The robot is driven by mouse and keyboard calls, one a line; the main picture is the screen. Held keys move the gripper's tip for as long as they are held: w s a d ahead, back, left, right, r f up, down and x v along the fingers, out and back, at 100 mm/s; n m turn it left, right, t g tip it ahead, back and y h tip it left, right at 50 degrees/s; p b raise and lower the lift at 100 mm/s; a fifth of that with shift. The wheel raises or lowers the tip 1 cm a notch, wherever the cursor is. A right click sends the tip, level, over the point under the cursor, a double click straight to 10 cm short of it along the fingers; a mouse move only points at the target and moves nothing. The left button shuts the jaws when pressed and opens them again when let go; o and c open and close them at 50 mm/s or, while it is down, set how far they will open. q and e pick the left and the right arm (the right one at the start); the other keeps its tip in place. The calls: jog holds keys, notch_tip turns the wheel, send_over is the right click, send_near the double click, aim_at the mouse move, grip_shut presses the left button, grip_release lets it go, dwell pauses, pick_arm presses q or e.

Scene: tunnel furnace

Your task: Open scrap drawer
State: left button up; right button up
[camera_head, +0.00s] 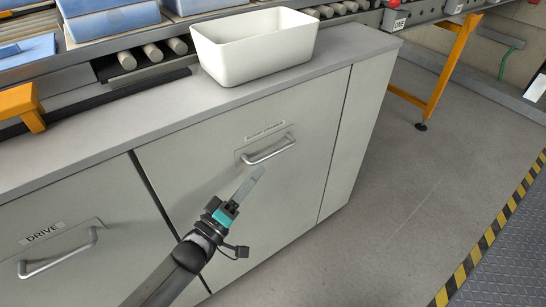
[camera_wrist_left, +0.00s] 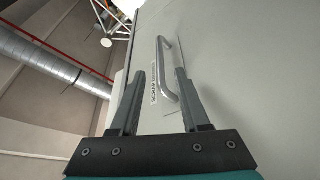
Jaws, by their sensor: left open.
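The scrap drawer (camera_head: 240,200) is a pale grey-green front below the counter, and it looks closed. Its metal bar handle (camera_head: 268,151) sits near the top under a small label. My left gripper (camera_head: 254,176) is in front of the drawer, just below the handle and apart from it. In the left wrist view the handle (camera_wrist_left: 167,72) stands ahead, between the lines of the two open fingers (camera_wrist_left: 158,85), with nothing gripped. The label beside the handle shows there sideways. My right gripper is not in view.
A white bin (camera_head: 255,62) stands on the counter (camera_head: 120,125) above the drawer. A second front marked DRIVE with its own handle (camera_head: 58,253) is at the left. A roller conveyor (camera_head: 150,52) carries blue blocks behind. The floor (camera_head: 385,190) to the right is clear.

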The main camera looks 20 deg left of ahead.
aim_at(272, 154)
pick_arm(q)
jog(key=b+x, duration=0.2)
jog(key=x, duration=0.4)
jog(key=shift+w+d, duration=0.1)
jog(key=shift+w, duration=0.2)
jog(key=shift+w+d+r, duration=0.25)
jog(key=shift+w, duration=0.35)
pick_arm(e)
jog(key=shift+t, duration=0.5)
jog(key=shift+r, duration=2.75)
pick_arm(q)
grip_shut()
